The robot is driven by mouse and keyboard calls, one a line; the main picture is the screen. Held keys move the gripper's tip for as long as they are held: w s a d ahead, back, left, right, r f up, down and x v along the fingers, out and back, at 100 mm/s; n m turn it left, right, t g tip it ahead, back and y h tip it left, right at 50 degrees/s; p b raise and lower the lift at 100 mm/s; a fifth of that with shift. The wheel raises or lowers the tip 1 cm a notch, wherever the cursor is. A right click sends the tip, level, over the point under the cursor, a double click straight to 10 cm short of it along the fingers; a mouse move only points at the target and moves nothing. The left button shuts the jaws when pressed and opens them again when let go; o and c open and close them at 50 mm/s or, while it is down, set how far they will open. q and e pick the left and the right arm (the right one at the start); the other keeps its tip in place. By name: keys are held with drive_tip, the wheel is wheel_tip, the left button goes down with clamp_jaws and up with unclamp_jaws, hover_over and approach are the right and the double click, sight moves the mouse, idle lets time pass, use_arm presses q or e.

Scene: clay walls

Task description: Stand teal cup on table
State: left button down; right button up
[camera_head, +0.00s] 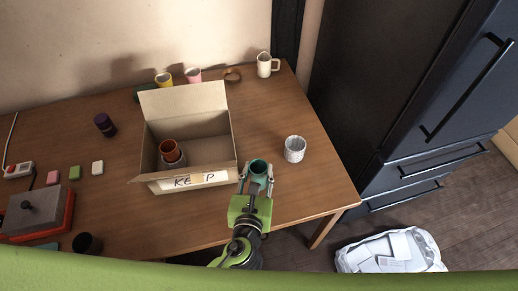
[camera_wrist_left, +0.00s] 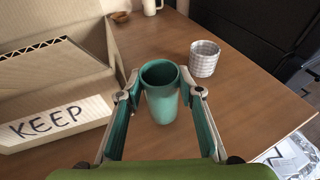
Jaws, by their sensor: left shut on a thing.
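The teal cup (camera_head: 259,168) is upright between the fingers of my left gripper (camera_head: 258,178), near the front edge of the wooden table (camera_head: 290,205). In the left wrist view the teal cup (camera_wrist_left: 161,92) shows its open mouth, and the fingers of the left gripper (camera_wrist_left: 162,95) flank it on both sides. The gripper is shut on the cup. I cannot tell whether the cup's base touches the table. My right gripper is not in view.
A cardboard box marked KEEP (camera_head: 190,135) stands just left of the cup, holding a brown cup (camera_head: 169,149). A white textured cup (camera_head: 295,148) stands to the right. A cream mug (camera_head: 264,66) is at the back. Bare table lies between the teal and white cups.

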sight(259, 161)
use_arm(q)
drive_tip(key=w, duration=0.4)
drive_tip(key=shift+w+d+r, duration=0.1)
drive_tip(key=shift+d, duration=0.05)
drive_tip(key=w+f, duration=0.2)
drive_tip(key=w, duration=0.1)
drive_tip(key=shift+d, duration=0.1)
drive_tip(key=shift+r, duration=0.15)
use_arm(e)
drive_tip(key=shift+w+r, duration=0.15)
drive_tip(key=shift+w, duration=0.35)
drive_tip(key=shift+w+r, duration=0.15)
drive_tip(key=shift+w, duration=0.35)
use_arm(q)
drive_tip(key=shift+s, duration=0.1)
drive_tip(key=c, duration=1.4)
unclamp_jaws()
